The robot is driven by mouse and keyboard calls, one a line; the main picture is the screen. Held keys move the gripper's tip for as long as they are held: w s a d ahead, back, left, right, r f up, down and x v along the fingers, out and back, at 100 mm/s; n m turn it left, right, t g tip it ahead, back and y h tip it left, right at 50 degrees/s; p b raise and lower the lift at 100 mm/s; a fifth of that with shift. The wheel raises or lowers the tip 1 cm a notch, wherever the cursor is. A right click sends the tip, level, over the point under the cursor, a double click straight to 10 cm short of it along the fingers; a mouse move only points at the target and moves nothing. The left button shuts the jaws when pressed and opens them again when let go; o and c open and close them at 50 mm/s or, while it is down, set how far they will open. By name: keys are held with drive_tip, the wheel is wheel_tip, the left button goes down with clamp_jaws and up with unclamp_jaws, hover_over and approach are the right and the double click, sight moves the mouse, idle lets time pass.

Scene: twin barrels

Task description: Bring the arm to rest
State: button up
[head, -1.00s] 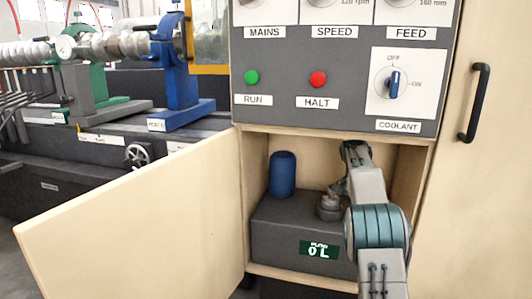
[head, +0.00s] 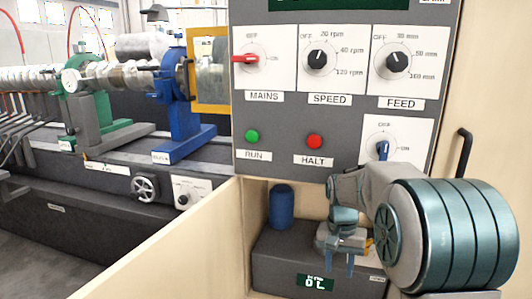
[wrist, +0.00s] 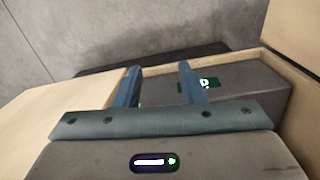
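My arm is bent in front of the control cabinet, its large teal joint close to the camera. My gripper (head: 337,273) points down before the cupboard opening. In the wrist view its two blue fingers (wrist: 160,68) stand apart with nothing between them. The gripper is open and empty. Behind it, the dark grey oil box (head: 272,262) with a green-lit display (head: 315,282) sits in the cupboard. The display also shows in the wrist view (wrist: 206,83). The top of the box behind the gripper is hidden.
A blue cylinder (head: 281,207) stands on the box at the left. The cupboard door (head: 185,250) is swung open to the left. The control panel (head: 285,112) with knobs and buttons is above; my arm covers part of its lower right. A lathe (head: 120,150) stands at left.

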drive_tip(key=s+a+r+n+t+p, duration=0.1)
drive_tip(key=s+r+n+p, duration=0.1)
drive_tip(key=s+r+p, duration=0.7)
drive_tip(key=s+a+r+n+t+p, duration=0.2)
drive_tip(key=s+r+p, duration=0.7)
drive_tip(key=s+r, duration=0.3)
drive_tip(key=shift+s+a+r+n+t+y, duration=0.3)
drive_tip(key=shift+r+n, duration=0.1)
drive_tip(key=shift+r, duration=0.4)
drive_tip(key=shift+d, duration=0.1)
